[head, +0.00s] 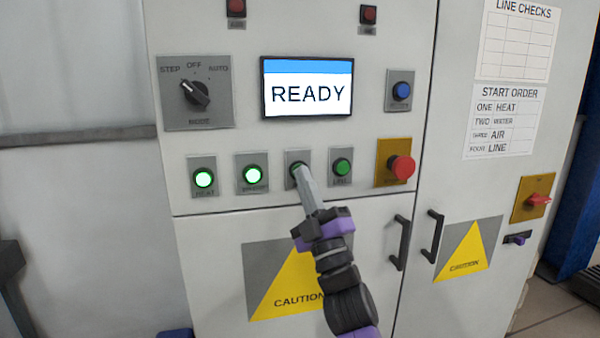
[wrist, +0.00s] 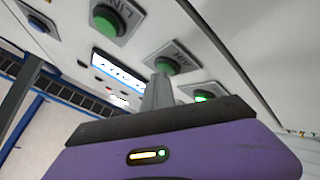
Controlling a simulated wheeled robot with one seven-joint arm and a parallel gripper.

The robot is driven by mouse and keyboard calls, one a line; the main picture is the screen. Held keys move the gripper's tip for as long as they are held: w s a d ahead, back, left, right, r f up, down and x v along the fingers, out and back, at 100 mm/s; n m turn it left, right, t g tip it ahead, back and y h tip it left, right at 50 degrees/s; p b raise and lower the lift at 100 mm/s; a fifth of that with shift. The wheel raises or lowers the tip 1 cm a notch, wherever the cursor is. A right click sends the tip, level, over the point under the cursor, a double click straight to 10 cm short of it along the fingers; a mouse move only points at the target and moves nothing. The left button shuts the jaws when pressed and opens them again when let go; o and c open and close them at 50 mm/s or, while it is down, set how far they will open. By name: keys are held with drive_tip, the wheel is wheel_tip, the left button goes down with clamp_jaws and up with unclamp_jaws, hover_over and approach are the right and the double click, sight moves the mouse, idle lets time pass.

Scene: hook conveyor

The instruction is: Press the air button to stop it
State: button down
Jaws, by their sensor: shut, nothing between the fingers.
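The air button (head: 295,168) is the third in a row of green buttons on the grey cabinet, mostly hidden behind my fingertips in the head view. In the wrist view the air button (wrist: 167,65) shows its green cap just past the fingertips, not glowing. My gripper (head: 302,178) is shut and empty, its tip right at this button. It also shows in the wrist view (wrist: 159,80). I cannot tell whether the tip touches the cap.
The heat button (head: 203,179) and the button beside it (head: 252,174) glow green. The line button (head: 342,167) is unlit. A red mushroom button (head: 402,168) sits further right. The screen (head: 307,88) reads READY. Door handles (head: 399,242) stick out below.

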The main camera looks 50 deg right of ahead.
drive_tip(key=shift+s, duration=0.1)
drive_tip(key=shift+s+a, duration=0.45)
drive_tip(key=shift+s, duration=0.15)
drive_tip(key=shift+s+a, duration=0.7)
drive_tip(key=shift+s, duration=0.35)
drive_tip(key=shift+s+a, duration=0.7)
drive_tip(key=shift+s, duration=0.3)
drive_tip(key=s+a+f+m+g+y, duration=0.1)
drive_tip(key=s+a+f+m+y, duration=0.1)
drive_tip(key=s+a+f, duration=0.3)
drive_tip(key=s+a+f+m+g+y, duration=0.1)
drive_tip(key=s+a+f+m+y, duration=0.15)
drive_tip(key=f, duration=0.55)
drive_tip(key=s+a+f+m+g+y, duration=0.1)
drive_tip(key=s+a+f+m, duration=0.15)
drive_tip(key=a+f, duration=0.3)
drive_tip(key=s+a+f+g+y, duration=0.2)
drive_tip(key=s+f, duration=0.4)
drive_tip(key=s, duration=0.4)
drive_tip(key=s+a+f+g+y, duration=0.2)
drive_tip(key=s+a+f+g, duration=0.3)
drive_tip(key=s, duration=0.4)
wheel_tip(320, 180, down, 2)
drive_tip(key=shift+s+a+f+m+y, duration=0.25)
drive_tip(key=shift+s+a+m+y, duration=0.15)
drive_tip(key=shift+a, duration=0.35)
